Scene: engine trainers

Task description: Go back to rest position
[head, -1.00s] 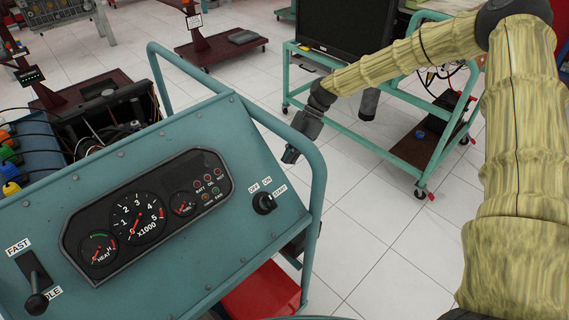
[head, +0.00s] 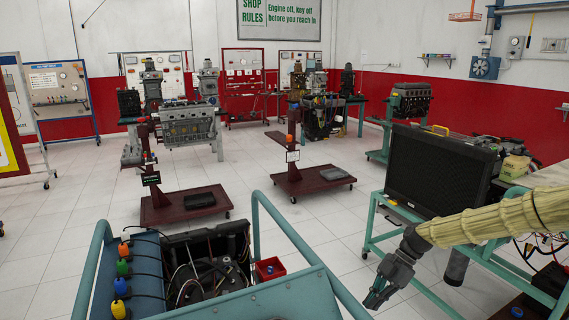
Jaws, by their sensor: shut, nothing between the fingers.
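My gripper (head: 377,296) is in the lower right of the head view, at the end of my arm in its yellowish ribbed sleeve. It points down and to the left. Its fingers are together with nothing between them. It hangs in the air to the right of the teal engine trainer's tube frame (head: 297,240), apart from it in the picture.
The teal trainer's panel top (head: 270,304) fills the bottom middle. Dark red wheeled stands (head: 192,208) are farther back. White tiled floor (head: 300,212) lies open between them.

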